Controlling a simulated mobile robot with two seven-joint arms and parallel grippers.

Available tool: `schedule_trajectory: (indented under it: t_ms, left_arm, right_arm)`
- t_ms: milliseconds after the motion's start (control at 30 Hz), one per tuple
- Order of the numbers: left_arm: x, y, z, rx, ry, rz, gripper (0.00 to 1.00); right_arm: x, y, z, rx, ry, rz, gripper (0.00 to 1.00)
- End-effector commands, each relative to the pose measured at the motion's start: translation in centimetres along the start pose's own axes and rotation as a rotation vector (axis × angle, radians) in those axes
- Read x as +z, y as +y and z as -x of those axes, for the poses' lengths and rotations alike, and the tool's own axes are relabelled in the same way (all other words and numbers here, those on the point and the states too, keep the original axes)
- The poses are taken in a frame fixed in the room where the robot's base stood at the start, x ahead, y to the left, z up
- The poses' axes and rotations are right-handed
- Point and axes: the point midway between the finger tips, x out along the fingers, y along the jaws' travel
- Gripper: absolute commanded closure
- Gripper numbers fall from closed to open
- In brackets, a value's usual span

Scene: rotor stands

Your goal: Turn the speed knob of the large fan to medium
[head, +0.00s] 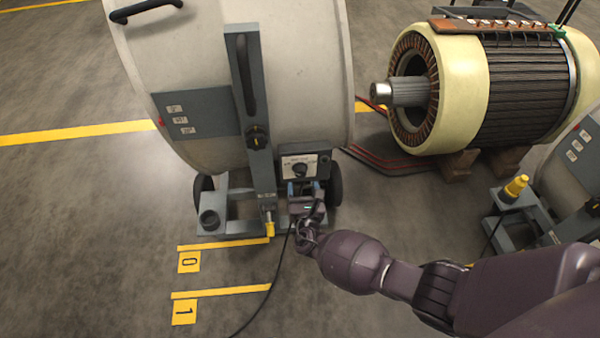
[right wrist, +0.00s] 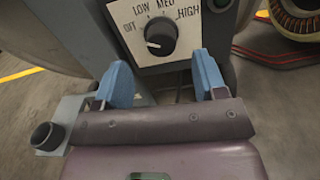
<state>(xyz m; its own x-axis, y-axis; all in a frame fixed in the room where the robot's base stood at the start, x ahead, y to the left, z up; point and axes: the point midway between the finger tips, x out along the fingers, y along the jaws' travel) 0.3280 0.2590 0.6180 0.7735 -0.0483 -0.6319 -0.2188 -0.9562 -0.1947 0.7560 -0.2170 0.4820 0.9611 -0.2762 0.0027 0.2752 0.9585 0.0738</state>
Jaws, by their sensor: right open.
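The large fan (head: 190,70) is a big pale drum on a grey wheeled stand in the head view. Its control box with a white dial plate (head: 315,161) sits low at the front. The black speed knob (head: 300,170) also shows in the right wrist view (right wrist: 161,36), below the labels LOW and MED, with HIGH to the right and OFF to the left. A white mark shows on the knob's lower left. My right gripper (head: 304,188) is open and empty, its blue fingertips (right wrist: 163,76) just below the knob, apart from it. My left gripper is out of view.
Another black knob (head: 258,137) is on the fan's upright strut. A yellow-capped post (head: 269,226) stands left of my right gripper. A large motor (head: 500,85) rests on wooden blocks at the right. Another grey stand (head: 525,215) is at the right edge. Open floor lies left.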

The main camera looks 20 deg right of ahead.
Motion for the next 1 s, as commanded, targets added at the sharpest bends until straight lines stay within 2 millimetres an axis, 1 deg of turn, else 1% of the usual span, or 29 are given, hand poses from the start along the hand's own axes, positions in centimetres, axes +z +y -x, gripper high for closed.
schedule_trajectory:
  t_ms: [33, 200, 400, 533, 800, 867, 1000]
  left_arm:
    - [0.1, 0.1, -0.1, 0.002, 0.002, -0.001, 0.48]
    - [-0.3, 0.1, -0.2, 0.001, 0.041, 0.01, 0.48]
    - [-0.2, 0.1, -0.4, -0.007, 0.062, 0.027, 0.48]
    - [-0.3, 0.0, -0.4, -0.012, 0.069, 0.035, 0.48]
    - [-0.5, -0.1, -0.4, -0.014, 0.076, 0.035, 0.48]
    - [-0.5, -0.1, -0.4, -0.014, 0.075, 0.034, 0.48]
    - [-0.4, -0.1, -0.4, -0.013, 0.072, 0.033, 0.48]
  right_arm:
    - [-0.5, -0.1, -0.8, -0.001, 0.005, 0.002, 0.35]
    - [-0.5, -0.1, -3.5, -0.002, 0.005, 0.002, 0.35]
    - [-0.4, -0.1, -5.3, -0.001, 0.005, 0.001, 0.35]
    - [-0.2, -0.1, -5.9, -0.001, 0.003, -0.001, 0.35]
    - [-0.1, -0.1, -6.0, -0.001, 0.002, -0.001, 0.35]
    - [-0.1, -0.1, -6.0, -0.001, 0.002, -0.001, 0.43]
    - [-0.1, -0.1, -6.0, -0.001, 0.002, -0.001, 0.64]
